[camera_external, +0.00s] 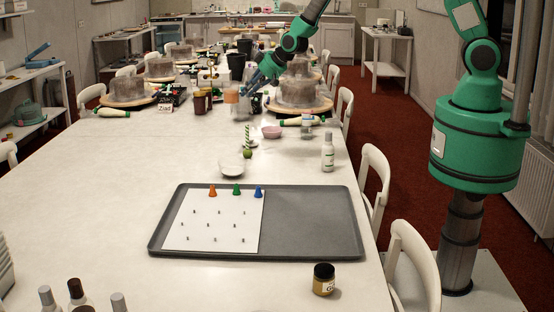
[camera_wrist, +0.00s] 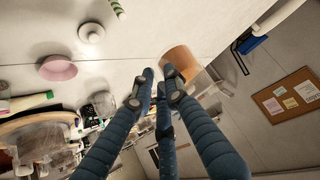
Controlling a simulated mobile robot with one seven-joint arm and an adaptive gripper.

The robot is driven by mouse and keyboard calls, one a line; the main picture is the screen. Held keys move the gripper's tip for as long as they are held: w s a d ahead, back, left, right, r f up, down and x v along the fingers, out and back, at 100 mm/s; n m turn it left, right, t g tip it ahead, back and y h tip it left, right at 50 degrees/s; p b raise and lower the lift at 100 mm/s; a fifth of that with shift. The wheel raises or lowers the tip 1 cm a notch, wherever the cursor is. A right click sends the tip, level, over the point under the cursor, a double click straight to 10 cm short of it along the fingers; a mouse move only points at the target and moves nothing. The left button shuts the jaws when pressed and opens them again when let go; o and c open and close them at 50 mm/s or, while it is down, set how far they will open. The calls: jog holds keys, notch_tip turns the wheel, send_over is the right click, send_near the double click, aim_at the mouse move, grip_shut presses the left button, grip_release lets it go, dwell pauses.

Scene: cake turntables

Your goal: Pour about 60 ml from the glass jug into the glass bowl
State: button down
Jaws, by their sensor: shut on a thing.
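My gripper (camera_external: 254,87) is over the far part of the table, shut on what looks like the glass jug (camera_external: 231,97), which is amber-brown and small in this view. In the wrist view my fingers (camera_wrist: 160,80) close against this amber-brown vessel (camera_wrist: 181,60); its spout and liquid level cannot be made out. The clear glass bowl (camera_external: 231,169) stands nearer the camera on the white table, apart from my gripper. A pale round item shows in the wrist view (camera_wrist: 91,33), but I cannot tell whether it is the bowl.
A pink bowl (camera_external: 272,132), a green-striped upright item (camera_external: 247,137) and a white bottle (camera_external: 328,153) stand on the table. Brown jars (camera_external: 200,101) and a cake on a turntable (camera_external: 298,95) flank my gripper.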

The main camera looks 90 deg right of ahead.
aim_at(237, 93)
jog(key=w, duration=0.1)
jog(key=w+a+p, duration=0.1)
jog(key=shift+w+a+r+m, duration=0.25)
jog(key=shift+w+a+m, duration=0.05)
jog(key=shift+w+a, duration=0.1)
jog(key=shift+m+g+h, duration=0.4)
jog(key=shift+m+h, duration=0.3)
jog(key=w+a+p, duration=0.4)
jog(key=a, duration=0.1)
jog(key=shift+w+a+f, duration=0.1)
jog(key=shift+w+a, duration=0.05)
jog(key=shift+w, duration=0.2)
jog(key=a+f+m+g+h+p, duration=0.15)
jog(key=a+f+p, duration=0.3)
jog(key=a, duration=0.75)
jog(key=a+f+m+g+h+p, duration=0.1)
jog(key=a+f+m+p, duration=0.3)
jog(key=a, duration=0.8)
jog(key=f, duration=0.3)
jog(key=f+n, duration=0.1)
jog(key=f, duration=0.2)
jog(key=a+f+n+p, duration=0.1)
jog(key=f, duration=0.3)
jog(key=shift+w+y, duration=0.1)
jog(key=shift+y, duration=0.15)
jog(key=shift+w+d+r+n+t+b, duration=0.15)
jog(key=shift+r+n+t+b, duration=0.15)
jog(key=shift+b, duration=0.7)
